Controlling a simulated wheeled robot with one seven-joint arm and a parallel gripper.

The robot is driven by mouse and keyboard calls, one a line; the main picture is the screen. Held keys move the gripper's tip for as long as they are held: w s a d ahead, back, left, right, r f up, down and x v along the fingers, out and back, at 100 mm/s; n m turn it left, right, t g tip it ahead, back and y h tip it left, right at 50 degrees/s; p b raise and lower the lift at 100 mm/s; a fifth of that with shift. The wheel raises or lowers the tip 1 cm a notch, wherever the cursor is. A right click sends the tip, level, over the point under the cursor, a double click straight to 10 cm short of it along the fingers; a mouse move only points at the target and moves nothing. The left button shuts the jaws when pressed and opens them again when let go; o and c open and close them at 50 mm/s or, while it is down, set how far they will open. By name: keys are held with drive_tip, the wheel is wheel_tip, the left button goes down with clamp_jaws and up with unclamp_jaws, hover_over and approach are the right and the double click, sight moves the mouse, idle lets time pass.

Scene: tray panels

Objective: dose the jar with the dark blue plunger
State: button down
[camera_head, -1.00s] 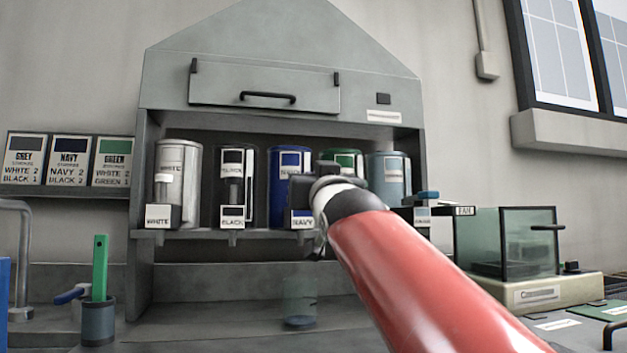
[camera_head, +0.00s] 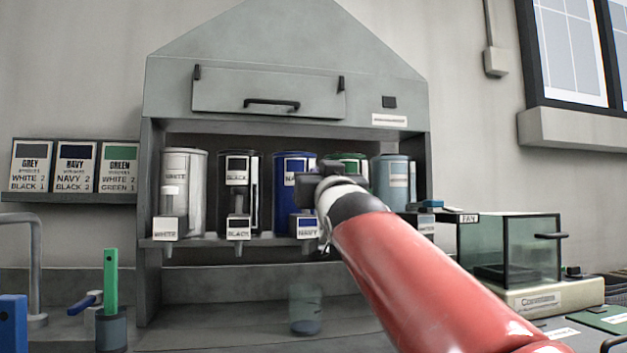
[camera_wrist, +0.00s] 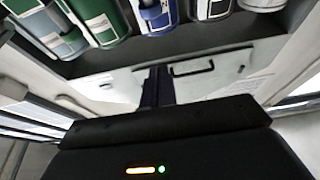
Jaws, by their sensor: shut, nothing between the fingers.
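The navy dispenser (camera_head: 290,173) is a dark blue canister in the rack, with a NAVY label (camera_head: 306,228) on the block at its front. Its plunger is not clearly visible behind my gripper. A clear glass jar (camera_head: 305,308) stands on the worktop below it, with a dark bluish layer at its bottom. My gripper (camera_head: 318,182) is in front of the upper right part of the navy canister, shut and empty. In the wrist view its dark fingers (camera_wrist: 157,86) are together, below the blue canister (camera_wrist: 157,14) in the picture.
White (camera_head: 185,200), black (camera_head: 240,185), green (camera_head: 348,160) and grey-blue (camera_head: 391,182) dispensers share the rack. A cup (camera_head: 111,330) with a green tool stands front left; a glass-walled machine (camera_head: 510,250) stands right.

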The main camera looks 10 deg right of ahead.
drive_tip(key=p+x, duration=0.4)
drive_tip(key=x, duration=0.5)
drive_tip(key=shift+w+f+b, duration=0.1)
drive_tip(key=shift+f+b, duration=1.35)
drive_tip(key=shift+f, duration=0.6)
